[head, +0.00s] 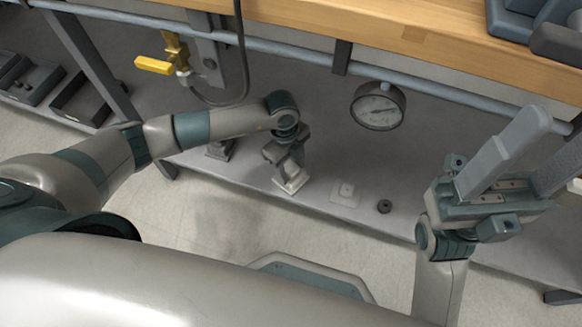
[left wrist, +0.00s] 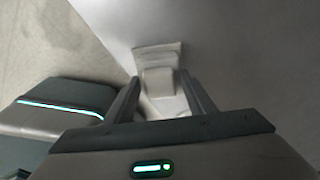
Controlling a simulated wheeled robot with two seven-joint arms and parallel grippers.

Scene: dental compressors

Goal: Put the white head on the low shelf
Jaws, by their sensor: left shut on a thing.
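The white head (head: 291,183) is a pale, stepped block at the low shelf's (head: 318,192) front part, in the middle of the head view. My left gripper (head: 288,162) points down over it and is shut on its upper part. The left wrist view shows the head (left wrist: 160,72) between the two dark fingers, with the grey shelf (left wrist: 245,60) behind it. Whether its base touches the shelf I cannot tell.
A white plate (head: 345,194) and a dark ring (head: 384,206) lie on the shelf to the right. A grey fitting (head: 219,149) stands left of the head. A gauge (head: 379,108) and a yellow-handled valve (head: 155,66) hang under the wooden bench top (head: 330,18).

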